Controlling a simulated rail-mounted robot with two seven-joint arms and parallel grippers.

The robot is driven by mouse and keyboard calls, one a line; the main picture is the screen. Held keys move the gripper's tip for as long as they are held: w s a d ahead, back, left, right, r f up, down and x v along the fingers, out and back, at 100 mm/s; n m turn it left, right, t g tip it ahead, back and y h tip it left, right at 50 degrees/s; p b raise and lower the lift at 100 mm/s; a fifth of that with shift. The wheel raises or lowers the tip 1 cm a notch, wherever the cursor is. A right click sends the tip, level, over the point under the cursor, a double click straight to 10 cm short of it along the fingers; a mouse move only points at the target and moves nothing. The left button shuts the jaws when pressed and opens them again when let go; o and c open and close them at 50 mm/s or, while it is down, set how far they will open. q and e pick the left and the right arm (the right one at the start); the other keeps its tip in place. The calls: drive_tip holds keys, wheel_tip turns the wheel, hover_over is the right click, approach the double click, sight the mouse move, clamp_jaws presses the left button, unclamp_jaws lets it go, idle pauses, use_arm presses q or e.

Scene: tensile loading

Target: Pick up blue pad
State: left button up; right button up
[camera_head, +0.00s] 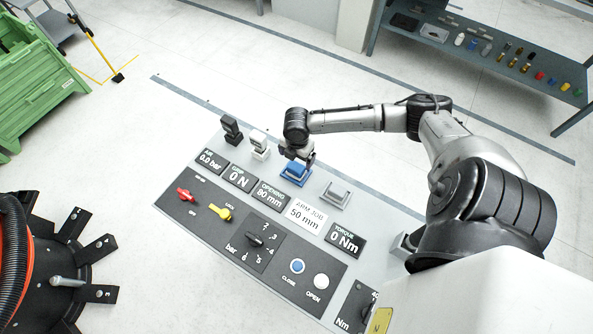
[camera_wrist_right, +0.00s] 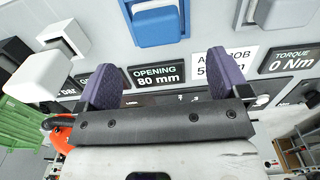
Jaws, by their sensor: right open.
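The blue pad (camera_head: 295,172) sits on the top ledge of the grey control panel, above the opening and job displays. In the right wrist view the blue pad (camera_wrist_right: 158,26) is at the top, just beyond and between my two fingers. My right gripper (camera_head: 297,156) is right at the pad in the head view, partly covering its upper side. In the right wrist view my right gripper (camera_wrist_right: 160,75) is open, with a purple-padded finger on each side and nothing between them. I cannot tell whether the fingers touch the pad. My left gripper is not in view.
A black pad (camera_head: 231,128) and a white pad (camera_head: 259,145) stand left of the blue one; a grey pad (camera_head: 336,194) stands right. The panel (camera_head: 205,212) carries knobs, buttons and displays. A green crate (camera_head: 40,85) and a shelf (camera_head: 480,50) are farther off.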

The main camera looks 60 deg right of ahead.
sight(296, 166)
drive_tip(key=shift+w+f+b, duration=0.15)
drive_tip(key=shift+f+b, duration=0.55)
drive_tip(key=shift+f, duration=3.8)
drive_tip(key=c, duration=1)
